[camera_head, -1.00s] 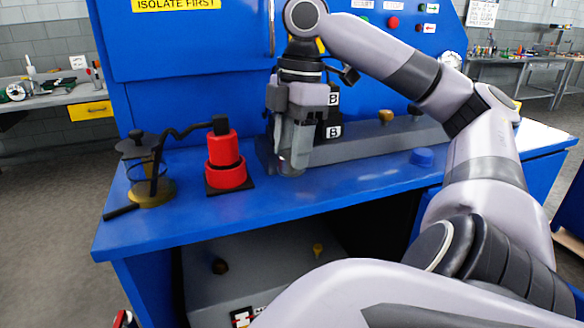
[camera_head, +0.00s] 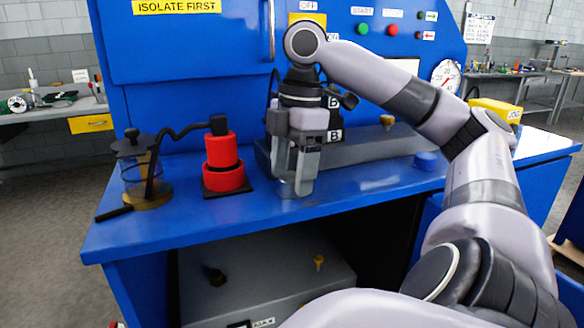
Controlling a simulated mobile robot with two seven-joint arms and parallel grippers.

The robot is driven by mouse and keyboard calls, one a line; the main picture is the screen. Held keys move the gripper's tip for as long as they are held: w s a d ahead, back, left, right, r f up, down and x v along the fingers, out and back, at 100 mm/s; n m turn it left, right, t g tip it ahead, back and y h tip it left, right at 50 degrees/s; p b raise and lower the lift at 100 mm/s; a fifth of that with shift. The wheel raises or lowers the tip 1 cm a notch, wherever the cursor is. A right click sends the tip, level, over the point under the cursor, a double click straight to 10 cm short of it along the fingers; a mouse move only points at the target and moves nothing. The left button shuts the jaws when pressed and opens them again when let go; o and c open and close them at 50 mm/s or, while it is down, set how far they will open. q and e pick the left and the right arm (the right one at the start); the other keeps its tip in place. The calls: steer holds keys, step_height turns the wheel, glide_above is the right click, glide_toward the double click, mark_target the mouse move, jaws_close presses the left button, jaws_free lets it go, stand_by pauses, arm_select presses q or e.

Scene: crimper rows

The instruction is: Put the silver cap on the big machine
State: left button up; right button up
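My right gripper (camera_head: 297,182) points down at the front of the blue bench top, between the red bottle-shaped jack and the grey bar. A small silvery piece, which may be the silver cap (camera_head: 289,190), shows low at its fingertips, mostly hidden by them. I cannot tell whether the fingers grip it or only stand around it. The big blue machine (camera_head: 190,60) stands behind, with a yellow sign, coloured buttons and a dial. My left gripper is not in view.
A red jack (camera_head: 222,150) and a glass jar with a black lid (camera_head: 140,165) stand on the left of the bench. A long grey bar (camera_head: 375,145) lies behind my gripper. A blue cap (camera_head: 426,160) sits at right. A grey unit (camera_head: 260,275) is underneath.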

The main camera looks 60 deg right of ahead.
step_height(320, 180, up, 12)
steer(key=d+p, duration=0.1)
steer(key=p, duration=0.6)
steer(key=shift+s+p, duration=0.35)
steer(key=shift+p, duration=0.05)
